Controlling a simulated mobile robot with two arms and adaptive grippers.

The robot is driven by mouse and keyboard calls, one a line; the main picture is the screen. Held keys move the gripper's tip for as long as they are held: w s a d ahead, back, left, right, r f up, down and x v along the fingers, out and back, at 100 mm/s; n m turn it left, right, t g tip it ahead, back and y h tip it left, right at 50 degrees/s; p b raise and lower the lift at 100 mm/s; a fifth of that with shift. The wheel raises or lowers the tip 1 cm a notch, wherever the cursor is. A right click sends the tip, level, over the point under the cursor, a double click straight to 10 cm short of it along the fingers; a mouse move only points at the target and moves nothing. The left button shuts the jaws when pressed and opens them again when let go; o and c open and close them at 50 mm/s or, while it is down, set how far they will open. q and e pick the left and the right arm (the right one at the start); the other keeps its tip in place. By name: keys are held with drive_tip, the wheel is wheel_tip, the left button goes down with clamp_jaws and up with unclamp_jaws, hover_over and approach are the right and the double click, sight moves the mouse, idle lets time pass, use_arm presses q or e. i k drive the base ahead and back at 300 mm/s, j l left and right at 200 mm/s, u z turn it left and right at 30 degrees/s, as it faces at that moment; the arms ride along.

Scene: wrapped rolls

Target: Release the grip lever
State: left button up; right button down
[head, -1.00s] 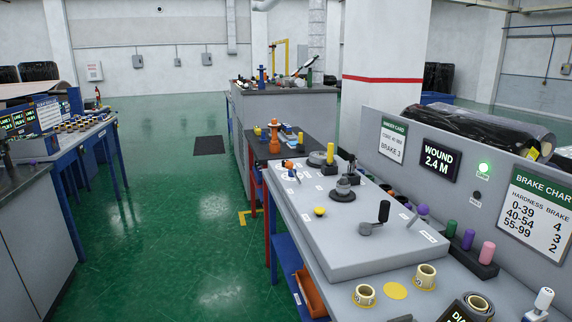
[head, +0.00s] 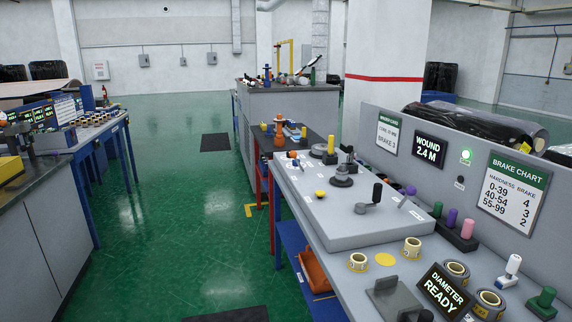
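On the grey machine housing (head: 345,228) at right, a lever with a black upright handle (head: 377,192) rises from a grey pivot. Beside it is a slanted rod with a purple knob (head: 410,191). A white-handled lever (head: 513,266) and a green-handled piece (head: 545,297) stand at the bench's near right. The labels by these are too small to read, so I cannot tell which is the grip lever. Neither of my grippers is in view.
The wound display (head: 430,150) reads 2.4 M, beside a lit green lamp (head: 466,156). The diameter display (head: 442,290) reads READY. Paper-wrapped rolls (head: 358,262) stand on the bench. Another bench (head: 35,215) is at left. Green floor (head: 180,235) between is open.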

sight(293, 154)
drive_tip(key=i+j, duration=0.4)
drive_tip(key=i, duration=0.25)
drive_tip(key=i+j+z, duration=0.1)
drive_tip(key=i+j, duration=0.25)
drive_tip(key=i, duration=0.25)
drive_tip(key=i+j, duration=0.45)
drive_tip(key=i, duration=0.15)
drive_tip(key=i+j, duration=0.45)
drive_tip(key=i, duration=0.2)
drive_tip(key=l+z, duration=0.05)
